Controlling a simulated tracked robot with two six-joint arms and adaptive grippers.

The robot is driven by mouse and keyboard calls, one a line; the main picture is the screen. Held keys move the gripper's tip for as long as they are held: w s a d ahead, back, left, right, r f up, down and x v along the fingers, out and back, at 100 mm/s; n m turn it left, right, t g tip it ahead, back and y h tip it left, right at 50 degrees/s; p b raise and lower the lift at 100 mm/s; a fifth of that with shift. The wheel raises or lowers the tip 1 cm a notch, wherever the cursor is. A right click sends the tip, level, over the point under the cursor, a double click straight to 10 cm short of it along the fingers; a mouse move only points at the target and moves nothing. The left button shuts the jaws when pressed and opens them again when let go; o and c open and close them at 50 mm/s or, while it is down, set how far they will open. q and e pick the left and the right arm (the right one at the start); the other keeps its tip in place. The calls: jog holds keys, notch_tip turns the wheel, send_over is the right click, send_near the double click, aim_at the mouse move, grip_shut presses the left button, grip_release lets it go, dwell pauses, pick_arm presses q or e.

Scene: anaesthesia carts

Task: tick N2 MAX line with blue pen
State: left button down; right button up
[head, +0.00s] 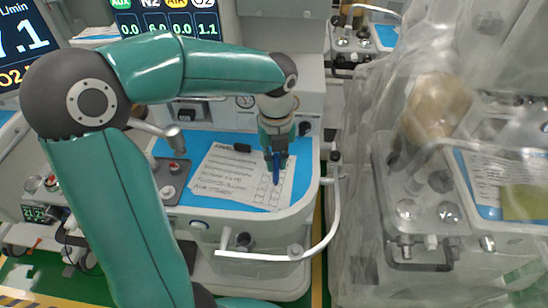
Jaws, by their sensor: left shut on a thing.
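My left gripper (275,158) points down over the blue work surface and is shut on a blue pen (276,168). The pen is roughly upright, with its lower end over the right part of a white checklist sheet (222,178). The sheet has handwritten-looking lines on the left and a grid of boxes on the right. The writing is too small to read, so I cannot tell which line is N2 MAX. I cannot tell whether the pen tip touches the paper. A small black object (242,148) lies at the sheet's top edge. My right gripper is not in view.
The blue work surface (200,142) has a pale raised rim and a white rail (325,225) at front right. A cart under clear plastic sheeting (375,190) stands close on the right. Display screens (165,22) are at the back.

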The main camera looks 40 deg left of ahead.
pick_arm(q)
jog(key=shift+f+b, duration=0.4)
jog(key=shift+f, duration=0.15)
dwell(0.5)
jog(key=shift+w+d, duration=0.1)
jog(key=shift+d, duration=0.05)
dwell(0.4)
jog(key=shift+w+d+p, duration=0.1)
jog(key=shift+d+p, duration=0.15)
jog(key=shift+p, duration=0.05)
dwell(0.8)
jog(key=shift+r, duration=0.1)
notch_tip(320, 180, up, 7)
jog(key=p, duration=0.6)
jog(key=shift+f, duration=0.2)
dwell(0.6)
jog(key=shift+a+f+b, duration=0.2)
jog(key=shift+f+b, duration=0.9)
jog(key=shift+f, duration=0.35)
jog(key=shift+a+f+b, duration=0.2)
jog(key=shift+f+b, duration=0.9)
jog(key=shift+f, duration=0.3)
jog(key=shift+f+b, duration=0.4)
jog(key=shift+f, duration=0.15)
